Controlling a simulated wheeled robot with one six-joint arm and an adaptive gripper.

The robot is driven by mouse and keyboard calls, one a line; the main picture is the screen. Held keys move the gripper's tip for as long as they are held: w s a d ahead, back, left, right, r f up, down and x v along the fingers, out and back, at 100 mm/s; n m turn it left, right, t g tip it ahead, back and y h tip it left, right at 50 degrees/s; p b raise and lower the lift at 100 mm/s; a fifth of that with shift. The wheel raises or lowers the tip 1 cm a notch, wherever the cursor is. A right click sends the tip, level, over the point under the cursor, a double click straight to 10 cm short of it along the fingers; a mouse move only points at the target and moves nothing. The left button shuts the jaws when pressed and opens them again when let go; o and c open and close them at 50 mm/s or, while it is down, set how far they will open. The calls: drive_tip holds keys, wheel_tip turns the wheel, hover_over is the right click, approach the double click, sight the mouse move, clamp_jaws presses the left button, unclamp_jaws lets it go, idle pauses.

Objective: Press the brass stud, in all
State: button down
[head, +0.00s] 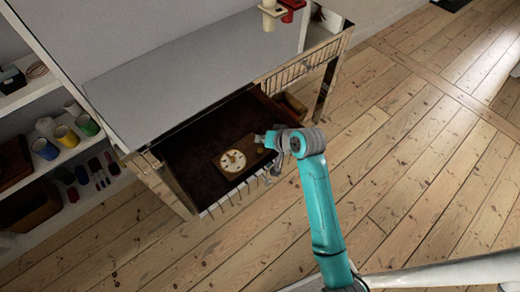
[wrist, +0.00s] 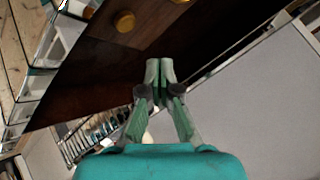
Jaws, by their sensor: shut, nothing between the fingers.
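A round brass stud (wrist: 124,21) stands on a brown wooden board (wrist: 148,32) near the top of the wrist view. The board also shows in the head view (head: 246,146), lying in an open drawer with a round cream dial (head: 233,161) at its left end. My gripper (wrist: 159,62) is shut and empty, its fingertips together below and right of the stud in the wrist picture, apart from it. In the head view my gripper (head: 262,139) is over the drawer by the board's right end, partly hiding that end.
The open drawer (head: 193,150) with a dark floor sits under a grey tabletop (head: 200,70). Red and cream objects (head: 280,12) stand at the tabletop's back. Shelves with several cups (head: 45,148) are at left. Floorboards (head: 420,150) at right are clear.

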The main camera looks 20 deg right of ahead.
sight(259, 150)
drive_tip(key=shift+f, duration=1.75)
drive_tip(key=shift+f, duration=0.1)
drive_tip(key=shift+f, duration=0.3)
drive_tip(key=shift+f, duration=0.2)
idle(0.6)
drive_tip(key=shift+s+f, duration=0.3)
drive_tip(key=shift+f, duration=0.45)
idle(0.5)
drive_tip(key=shift+r, duration=0.65)
